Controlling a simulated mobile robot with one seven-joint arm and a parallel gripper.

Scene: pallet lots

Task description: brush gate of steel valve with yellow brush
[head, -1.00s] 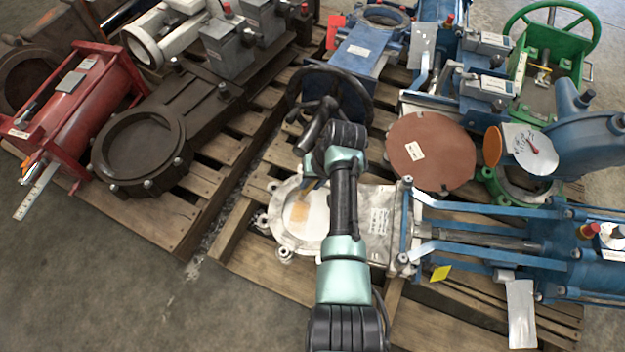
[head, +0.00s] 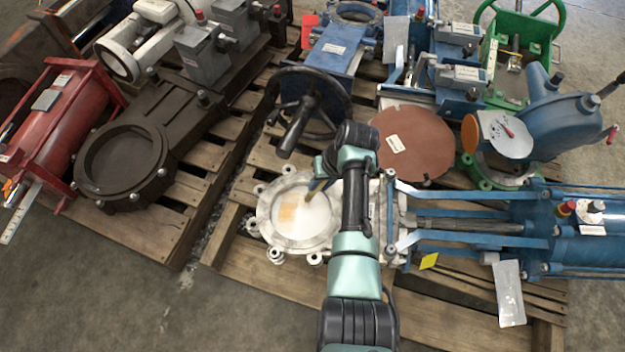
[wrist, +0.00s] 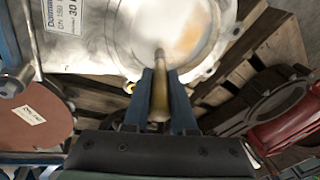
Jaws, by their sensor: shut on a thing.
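The steel valve (head: 262,222) lies flat on a wooden pallet, its round gate (head: 300,222) facing up with an orange-brown patch (head: 287,214) on its left part. The gate (wrist: 150,28) and its patch (wrist: 193,38) also show in the wrist view. My gripper (wrist: 160,84) is shut on the yellow brush (wrist: 159,100), a slim yellowish handle between the two fingers. The brush's far end lies over the gate beside the patch; I cannot tell whether it touches. In the head view my gripper (head: 318,184) is above the gate, and my arm hides part of the valve body.
A black handwheel (head: 305,110) stands just behind the valve. A brown-red disc (head: 415,143) lies behind right, and blue actuator rods (head: 470,225) extend right. A dark valve (head: 125,165) and red cylinder (head: 65,115) sit left. Bare floor (head: 110,290) lies at front left.

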